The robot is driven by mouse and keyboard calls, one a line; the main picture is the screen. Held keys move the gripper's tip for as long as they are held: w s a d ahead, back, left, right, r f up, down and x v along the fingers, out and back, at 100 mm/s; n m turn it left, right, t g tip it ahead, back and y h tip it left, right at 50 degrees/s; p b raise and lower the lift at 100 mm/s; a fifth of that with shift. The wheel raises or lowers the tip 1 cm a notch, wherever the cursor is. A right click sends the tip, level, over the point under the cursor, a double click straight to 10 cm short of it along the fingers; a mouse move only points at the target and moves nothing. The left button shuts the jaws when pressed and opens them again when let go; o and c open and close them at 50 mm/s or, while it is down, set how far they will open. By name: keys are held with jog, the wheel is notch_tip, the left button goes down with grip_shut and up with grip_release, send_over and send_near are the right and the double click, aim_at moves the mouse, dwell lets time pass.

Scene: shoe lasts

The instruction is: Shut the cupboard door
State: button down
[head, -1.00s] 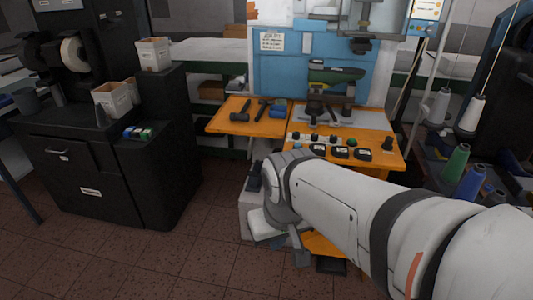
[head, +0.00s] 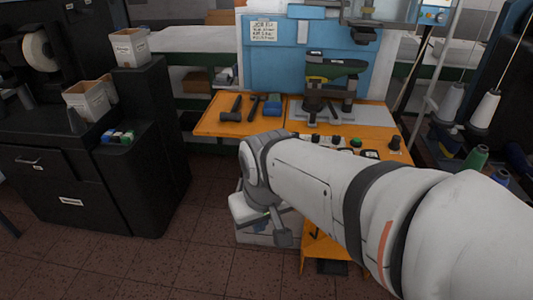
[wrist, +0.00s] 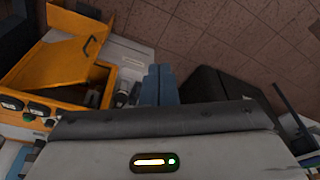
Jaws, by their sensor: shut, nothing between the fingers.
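The cupboard door (wrist: 62,48) is an orange panel with a dark bar handle (wrist: 91,45), standing open in the wrist view. The orange cupboard's dark brown inside (wrist: 75,85) shows beside it. In the head view, part of the orange door (head: 322,248) shows low under the machine, partly hidden by my arm. My gripper (wrist: 160,84) has its two blue-grey fingers together and empty, to the right of the door and apart from it in the wrist view.
The orange worktop (head: 222,122) with hammers stands above the cupboard, before a blue machine (head: 275,60). A black cabinet (head: 95,190) with open boxes stands left. Thread cones (head: 484,107) stand right. Tiled floor (head: 190,255) is clear between cabinet and cupboard.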

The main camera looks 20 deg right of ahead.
jog(key=w+d+f+m+y+b, duration=0.3)
jog(key=f+m+y+b, duration=0.25)
jog(key=f+m, duration=0.3)
jog(key=w+d+f+m+y+b, duration=0.25)
jog(key=f+m+y+b, duration=0.35)
jog(key=f, duration=0.4)
jog(key=d+f+m+t+h+b, duration=0.3)
jog(key=d+f+m+t, duration=0.2)
jog(key=d+m, duration=0.3)
jog(key=d+f+m+t+h+b, duration=0.35)
jog(key=d+f+m+t, duration=0.2)
jog(key=d, duration=0.45)
jog(key=d+f+m+t+h+b, duration=0.3)
jog(key=d+f+m+t, duration=0.15)
jog(key=d+m, duration=0.35)
jog(key=shift+n, duration=0.5)
jog(key=w+b, duration=0.2)
jog(key=w, duration=1.2)
jog(key=shift+w+r, duration=0.1)
jog(key=shift+w, duration=0.2)
